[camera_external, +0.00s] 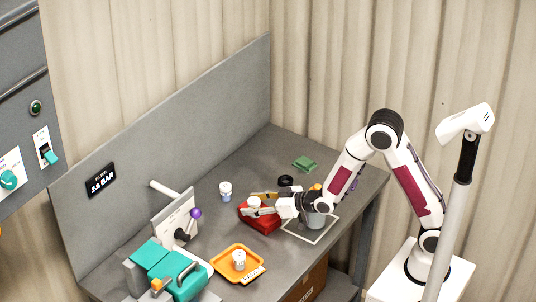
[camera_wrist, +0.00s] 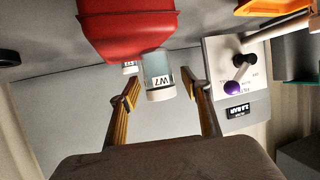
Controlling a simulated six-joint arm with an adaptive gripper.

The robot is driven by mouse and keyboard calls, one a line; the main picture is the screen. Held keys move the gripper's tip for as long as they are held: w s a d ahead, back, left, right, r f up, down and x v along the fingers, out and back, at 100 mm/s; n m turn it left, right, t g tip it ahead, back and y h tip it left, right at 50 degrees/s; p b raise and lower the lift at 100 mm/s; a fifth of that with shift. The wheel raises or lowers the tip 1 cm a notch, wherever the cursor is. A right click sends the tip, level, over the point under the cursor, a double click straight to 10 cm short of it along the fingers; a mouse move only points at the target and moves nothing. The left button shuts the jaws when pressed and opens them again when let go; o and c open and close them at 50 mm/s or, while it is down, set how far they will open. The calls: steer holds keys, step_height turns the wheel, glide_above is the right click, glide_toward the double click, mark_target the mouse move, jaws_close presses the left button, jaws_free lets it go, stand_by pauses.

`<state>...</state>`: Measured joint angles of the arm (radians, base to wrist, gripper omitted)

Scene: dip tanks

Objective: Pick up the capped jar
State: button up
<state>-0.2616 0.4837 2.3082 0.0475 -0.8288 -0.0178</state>
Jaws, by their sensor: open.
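A small jar with a white cap, a clear bluish body and a dark-lettered label stands on a red block (camera_external: 262,222). This jar (camera_wrist: 158,72) shows upside down in the wrist view, below the red block (camera_wrist: 125,25). In the external view its white cap (camera_external: 254,201) shows between the fingers. My gripper (camera_external: 252,204) is open, with one finger on each side of the jar. In the wrist view gaps show between the jar and the fingers of my gripper (camera_wrist: 161,82). Two similar white-topped jars stand apart: one on the bare table (camera_external: 225,191), one on an orange tray (camera_external: 222,263).
A black ring (camera_external: 286,180) and a green pad (camera_external: 304,163) lie behind. A panel with a purple-knobbed lever (camera_external: 195,213) and a teal machine (camera_external: 182,280) stand at the left. A grey wall (camera_external: 170,140) backs the table.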

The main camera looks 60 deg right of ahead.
mark_target(254, 200)
steer(key=c, duration=1.3)
steer(key=shift+r, duration=0.15)
steer(key=shift+c, duration=0.2)
steer(key=shift+r, duration=4.85)
steer(key=shift+r, duration=0.1)
